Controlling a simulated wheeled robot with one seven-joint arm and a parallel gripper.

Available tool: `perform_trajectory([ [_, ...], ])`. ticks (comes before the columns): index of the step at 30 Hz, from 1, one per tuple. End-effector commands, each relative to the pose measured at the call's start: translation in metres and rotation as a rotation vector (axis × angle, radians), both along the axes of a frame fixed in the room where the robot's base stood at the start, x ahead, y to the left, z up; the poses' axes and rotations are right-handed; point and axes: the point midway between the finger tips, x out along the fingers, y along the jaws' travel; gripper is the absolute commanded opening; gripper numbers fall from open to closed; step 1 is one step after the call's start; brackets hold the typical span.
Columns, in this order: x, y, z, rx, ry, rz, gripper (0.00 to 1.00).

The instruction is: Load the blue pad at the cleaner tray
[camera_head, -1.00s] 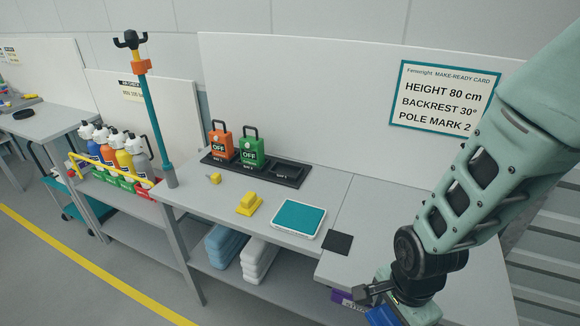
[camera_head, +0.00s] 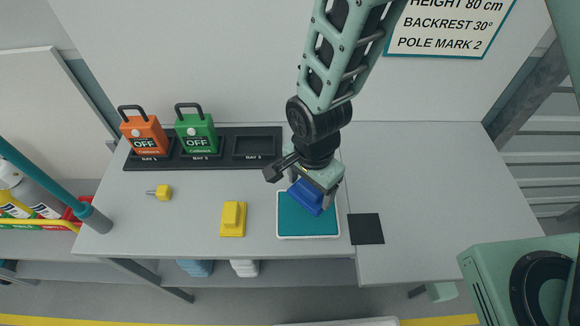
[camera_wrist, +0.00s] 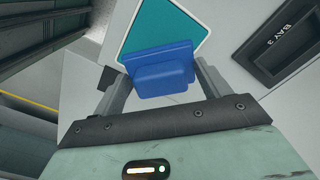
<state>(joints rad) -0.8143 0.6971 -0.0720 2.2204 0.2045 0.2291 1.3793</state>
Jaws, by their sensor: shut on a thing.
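The blue pad (camera_head: 306,197) is held in my gripper (camera_head: 318,192), which is shut on it. It also shows in the wrist view (camera_wrist: 160,70) between the two fingers. The cleaner tray, a white-rimmed tray with a teal surface (camera_head: 300,228), lies on the bench under the pad. In the wrist view the tray (camera_wrist: 150,25) shows behind the pad. The pad overlaps the tray in both views; whether it touches the teal surface I cannot tell. My gripper hides the tray's upper right part in the head view.
A yellow block (camera_head: 233,218) stands left of the tray and a small yellow piece (camera_head: 163,192) farther left. A black square (camera_head: 366,229) lies right of the tray. Behind is a black rack (camera_head: 257,163) with an orange unit (camera_head: 144,135), a green unit (camera_head: 197,133) and an empty bay.

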Motion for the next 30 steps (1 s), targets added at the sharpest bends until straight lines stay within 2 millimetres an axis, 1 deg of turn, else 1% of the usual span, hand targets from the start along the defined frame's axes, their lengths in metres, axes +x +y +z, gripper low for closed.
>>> perform_trajectory([
  [8,0.000,0.000,-0.017,0.000,0.000,0.000,0.57],
  [19,0.000,0.000,-0.054,0.001,-0.001,0.000,0.57],
  [24,0.000,0.000,-0.060,0.001,-0.001,0.000,0.57],
  [30,0.000,0.000,-0.060,0.000,0.000,0.000,0.57],
])
